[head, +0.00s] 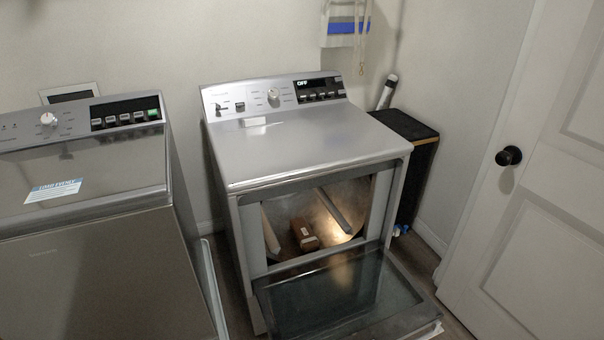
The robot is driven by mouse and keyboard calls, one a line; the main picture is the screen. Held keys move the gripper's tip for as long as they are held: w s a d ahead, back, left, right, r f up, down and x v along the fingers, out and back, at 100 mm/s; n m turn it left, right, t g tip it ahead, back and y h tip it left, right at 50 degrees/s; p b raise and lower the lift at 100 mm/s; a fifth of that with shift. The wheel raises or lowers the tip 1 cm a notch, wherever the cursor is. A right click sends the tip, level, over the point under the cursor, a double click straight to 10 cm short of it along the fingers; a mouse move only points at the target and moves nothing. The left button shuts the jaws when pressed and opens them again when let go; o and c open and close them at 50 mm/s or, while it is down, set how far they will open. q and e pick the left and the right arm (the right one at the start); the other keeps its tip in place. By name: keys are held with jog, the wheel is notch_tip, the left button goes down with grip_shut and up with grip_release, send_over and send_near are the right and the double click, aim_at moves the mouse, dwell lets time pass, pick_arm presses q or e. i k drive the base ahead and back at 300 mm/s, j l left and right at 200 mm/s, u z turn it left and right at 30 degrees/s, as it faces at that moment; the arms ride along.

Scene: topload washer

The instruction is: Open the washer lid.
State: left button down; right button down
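The washer (95,275) stands at the left, cut off by the left and bottom picture edges. Its lid (120,170) is a grey, shiny panel on top and lies shut. A blue and white sticker (53,190) is on the lid near its front left. The washer's control panel (75,122) is behind the lid, with a white knob, dark buttons and a green one. Neither of my grippers is in view.
A dryer (310,150) stands to the right; its front door (340,290) hangs open and low. A box (304,234) lies in its drum. A narrow gap separates the machines. A white door (545,180) with a black knob is at far right.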

aim_at(43, 184)
jog(key=u, duration=1.7)
